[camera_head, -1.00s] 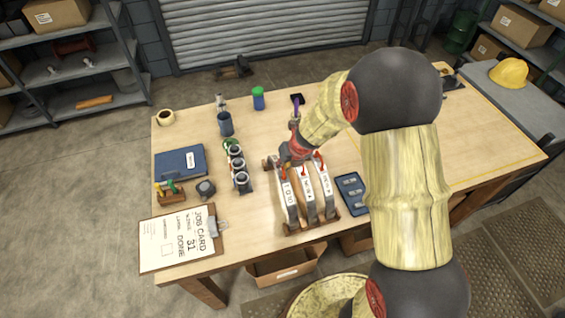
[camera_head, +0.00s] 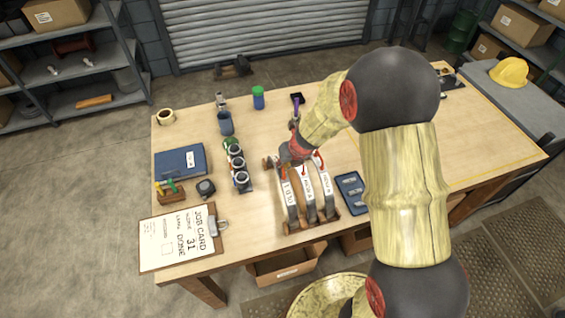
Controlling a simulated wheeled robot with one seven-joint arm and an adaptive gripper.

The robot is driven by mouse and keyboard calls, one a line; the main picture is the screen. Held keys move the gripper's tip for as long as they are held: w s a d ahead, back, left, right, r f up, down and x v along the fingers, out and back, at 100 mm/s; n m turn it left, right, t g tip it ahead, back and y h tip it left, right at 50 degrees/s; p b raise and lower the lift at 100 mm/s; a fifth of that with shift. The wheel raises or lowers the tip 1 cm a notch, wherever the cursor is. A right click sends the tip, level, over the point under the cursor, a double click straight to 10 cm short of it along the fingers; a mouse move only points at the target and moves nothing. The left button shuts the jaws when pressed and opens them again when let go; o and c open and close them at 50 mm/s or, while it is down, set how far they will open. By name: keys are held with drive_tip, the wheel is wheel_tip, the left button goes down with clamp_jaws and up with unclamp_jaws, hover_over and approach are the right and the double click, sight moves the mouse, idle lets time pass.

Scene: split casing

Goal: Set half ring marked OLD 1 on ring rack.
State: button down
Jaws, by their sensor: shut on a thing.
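The leftmost half ring (camera_head: 289,196) has a label that seems to read OLD 1, too small to be sure. The other half rings (camera_head: 309,190) stand close to its right. My gripper (camera_head: 291,158) is at the upper, far end of the leftmost half ring, shut on it. The fingertips are partly hidden by the wrist, so the exact grip and whether the ring touches the rack cannot be told.
A holder with several dark cylinders (camera_head: 239,165) stands left of the rack. A dark blue tray (camera_head: 352,192) lies close on its right. A job card clipboard (camera_head: 180,240), a blue book (camera_head: 180,161) and a small tool block (camera_head: 170,193) lie further left.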

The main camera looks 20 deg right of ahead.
drive_tip(key=shift+w+r, duration=0.2)
drive_tip(key=shift+r, duration=0.05)
drive_tip(key=c, duration=1.9)
unclamp_jaws()
drive_tip(key=shift+s+f, duration=0.15)
drive_tip(key=shift+s+f, duration=0.25)
drive_tip(key=shift+s, duration=0.05)
drive_tip(key=shift+r, duration=0.45)
drive_tip(key=v, duration=1.1)
drive_tip(key=shift+r, duration=0.3)
drive_tip(key=shift+d, duration=0.1)
